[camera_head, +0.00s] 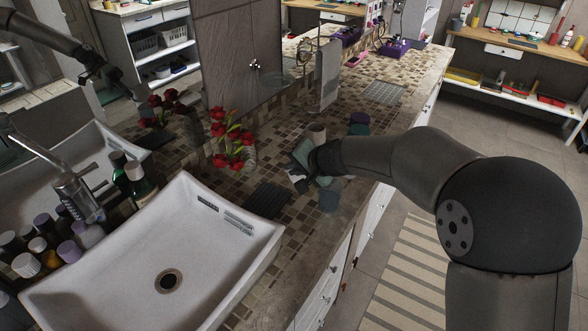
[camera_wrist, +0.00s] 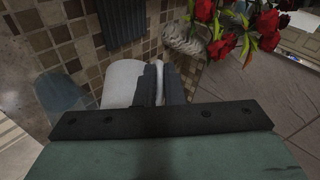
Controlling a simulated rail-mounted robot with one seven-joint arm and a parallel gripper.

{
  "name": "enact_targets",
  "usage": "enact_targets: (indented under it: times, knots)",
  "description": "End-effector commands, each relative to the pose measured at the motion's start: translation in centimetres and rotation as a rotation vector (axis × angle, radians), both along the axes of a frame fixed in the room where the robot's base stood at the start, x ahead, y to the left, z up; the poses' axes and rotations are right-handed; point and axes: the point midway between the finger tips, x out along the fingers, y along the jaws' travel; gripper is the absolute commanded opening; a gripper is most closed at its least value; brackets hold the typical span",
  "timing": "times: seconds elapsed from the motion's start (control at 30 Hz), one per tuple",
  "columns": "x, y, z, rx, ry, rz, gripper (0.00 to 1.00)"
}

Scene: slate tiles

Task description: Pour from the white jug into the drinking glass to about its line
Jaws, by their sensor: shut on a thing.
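My gripper (camera_head: 308,172) is over the tiled counter, beyond the sink's right corner. In the wrist view its dark fingers (camera_wrist: 158,86) are shut on the white jug's handle. The jug (camera_wrist: 121,82) shows as a pale rounded body just left of the fingers; in the head view only a small white part (camera_head: 296,177) shows beside my gripper. I cannot tell how far it is tilted, and its contents are hidden. The drinking glass, bluish and see-through (camera_wrist: 60,91), stands left of the jug in the wrist view and below my gripper in the head view (camera_head: 329,198). Its line and level cannot be made out.
A dark ribbed mat (camera_head: 267,200) lies between the sink (camera_head: 265,235) and my gripper. A vase (camera_head: 249,159) with red flowers stands to the left. The counter's front edge is close to the glass.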

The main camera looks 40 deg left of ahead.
Motion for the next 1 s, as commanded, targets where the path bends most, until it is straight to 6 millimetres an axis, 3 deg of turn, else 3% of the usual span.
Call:
enact_targets:
  times: [1.0]
  knots:
    - [0.13, -0.24, 0.11, 0.049, 0.026, 0.001, 0.0]
